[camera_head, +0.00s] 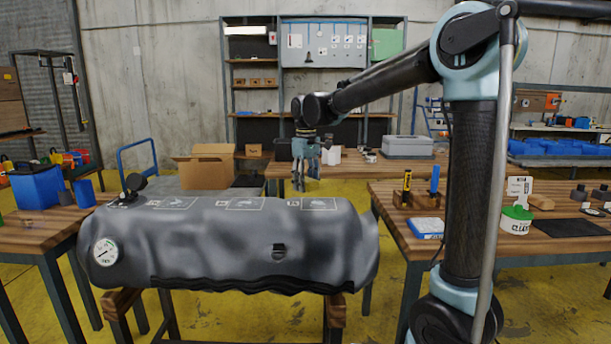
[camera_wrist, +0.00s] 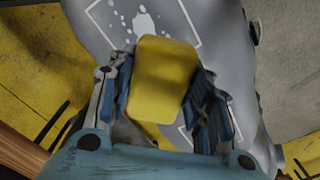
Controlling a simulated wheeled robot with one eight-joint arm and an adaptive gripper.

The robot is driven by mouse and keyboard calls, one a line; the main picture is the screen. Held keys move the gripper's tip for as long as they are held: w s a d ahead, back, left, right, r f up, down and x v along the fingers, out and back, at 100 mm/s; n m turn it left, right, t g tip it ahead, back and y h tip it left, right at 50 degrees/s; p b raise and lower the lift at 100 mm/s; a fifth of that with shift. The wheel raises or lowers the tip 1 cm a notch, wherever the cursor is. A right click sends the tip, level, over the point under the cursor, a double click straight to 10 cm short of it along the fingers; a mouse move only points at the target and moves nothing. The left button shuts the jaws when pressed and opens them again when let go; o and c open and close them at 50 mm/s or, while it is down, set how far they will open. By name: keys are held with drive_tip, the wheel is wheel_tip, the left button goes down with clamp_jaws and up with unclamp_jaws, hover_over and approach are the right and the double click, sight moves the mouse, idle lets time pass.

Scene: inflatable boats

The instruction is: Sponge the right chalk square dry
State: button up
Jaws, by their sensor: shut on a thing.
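A grey inflatable tube (camera_head: 215,245) lies on a wooden stand, with three chalk squares along its top. The right chalk square (camera_head: 319,204) is near the tube's right end. My gripper (camera_head: 299,184) is above the tube, close over the right square's left part. In the wrist view my gripper (camera_wrist: 163,100) is shut on a yellow sponge (camera_wrist: 163,75), with a finger on each side. Past the sponge a chalk outline with white splotches (camera_wrist: 142,22) shows on the grey fabric. I cannot tell whether the sponge touches the fabric.
A round gauge (camera_head: 105,252) and a black valve (camera_head: 133,185) are at the tube's left end. A buckle (camera_head: 279,252) is on its front. A workbench (camera_head: 395,218) with small items stands at the right, and another bench (camera_head: 350,168) stands behind.

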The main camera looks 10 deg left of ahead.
sight(307, 179)
drive_tip(key=shift+r, duration=1.6)
drive_tip(key=shift+d, duration=0.1)
